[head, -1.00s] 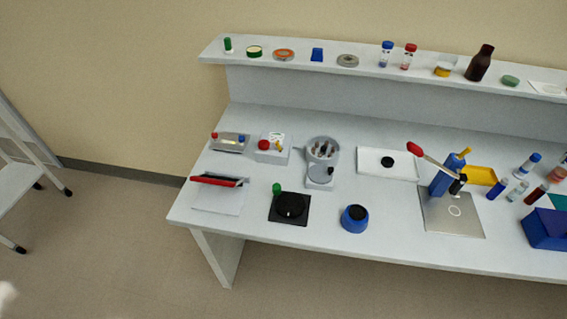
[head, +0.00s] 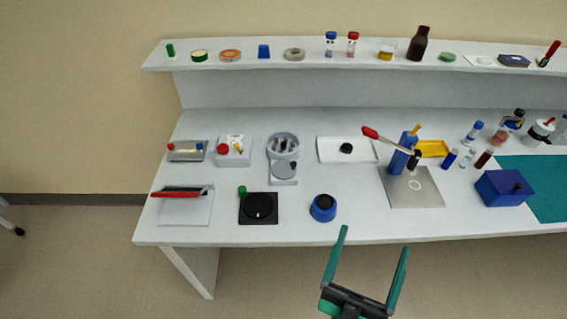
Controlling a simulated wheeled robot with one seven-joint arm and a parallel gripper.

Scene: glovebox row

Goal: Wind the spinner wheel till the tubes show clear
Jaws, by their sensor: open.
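The spinner (head: 283,145) is a grey round bowl holding several dark tubes, on the left half of the bench. A grey disc, which looks like its wheel (head: 286,168), sits low at its front on the same base. The tubes are too small to tell whether they are clear. My gripper (head: 372,240) is open and empty, with two green fingers pointing up at the bottom of the head view. It is in front of the bench edge, well apart from the spinner, to its lower right.
A black turntable (head: 260,207) with a green knob and a blue round pot (head: 323,208) stand in front of the spinner. A white box (head: 233,151) with a red button is left of it, a white tray (head: 334,158) right. A blue lever press (head: 404,155) stands further right.

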